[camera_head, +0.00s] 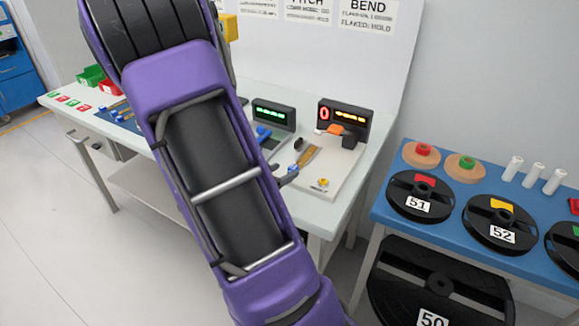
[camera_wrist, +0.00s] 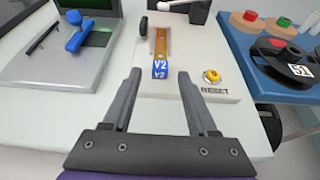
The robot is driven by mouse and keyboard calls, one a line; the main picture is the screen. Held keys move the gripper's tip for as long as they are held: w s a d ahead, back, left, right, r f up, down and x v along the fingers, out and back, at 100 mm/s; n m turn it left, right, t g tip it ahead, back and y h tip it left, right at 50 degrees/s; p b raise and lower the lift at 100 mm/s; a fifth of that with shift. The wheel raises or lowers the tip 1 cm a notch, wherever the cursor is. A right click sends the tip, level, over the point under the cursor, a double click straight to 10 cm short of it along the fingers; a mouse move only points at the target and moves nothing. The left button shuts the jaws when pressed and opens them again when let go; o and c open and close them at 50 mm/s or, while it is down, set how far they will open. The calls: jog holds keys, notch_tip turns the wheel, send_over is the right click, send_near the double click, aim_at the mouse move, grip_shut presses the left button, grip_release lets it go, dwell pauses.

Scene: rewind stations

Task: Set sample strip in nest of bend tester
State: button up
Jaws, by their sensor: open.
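The sample strip (camera_wrist: 161,43) is amber with a blue end tagged V2 (camera_wrist: 160,69). It lies lengthwise on the pale base of the bend tester (camera_wrist: 205,55), in a brownish bed that looks like the nest; I cannot tell how fully it is seated. In the head view the bend tester (camera_head: 343,167) stands under the BEND sign, and the strip (camera_head: 308,156) shows small there. My gripper (camera_wrist: 159,76) is open and empty, its fingers apart in front of the blue tag. In the head view my arm mostly hides it.
A yellow RESET button (camera_wrist: 211,76) is right of the strip. A dark post (camera_wrist: 143,27) stands left of it. Another station (camera_wrist: 72,50) with a blue handle is at left. The blue table (camera_head: 390,210) with black reels (camera_head: 421,196) is at right. The white bench front is clear.

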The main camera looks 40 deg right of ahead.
jog(key=p+v, duration=0.1)
jog(key=v, duration=0.6)
jog(key=shift+s, duration=0.1)
